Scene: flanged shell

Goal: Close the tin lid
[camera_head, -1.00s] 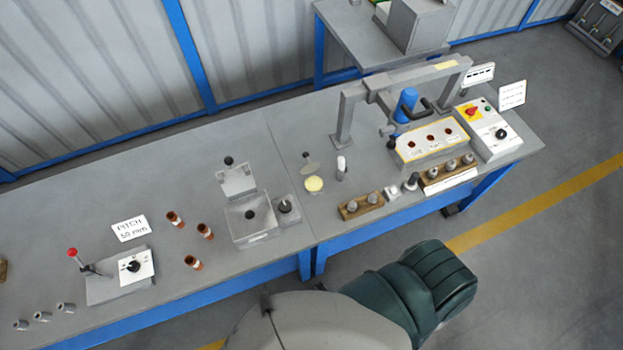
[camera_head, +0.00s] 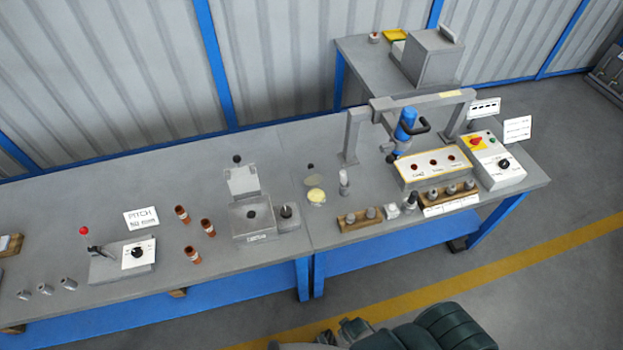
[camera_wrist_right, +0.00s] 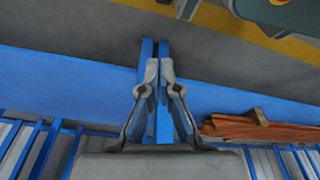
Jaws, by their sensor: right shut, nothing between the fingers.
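A small round tin (camera_head: 316,196) with pale yellow contents stands on the bench, left of the tall grey frame. Its grey lid (camera_head: 310,178) stands raised at the tin's back edge, so the tin is open. My right gripper (camera_wrist_right: 158,68) shows in the right wrist view with its fingers together and empty. It is over the floor and blue bench frame, away from the tin. My left gripper is not in view.
A grey box with a raised lid (camera_head: 242,181) stands left of the tin, and a small grey bottle (camera_head: 344,182) stands to its right. A wooden holder (camera_head: 360,219) with metal parts lies in front. Copper-coloured parts (camera_head: 208,228) stand further left.

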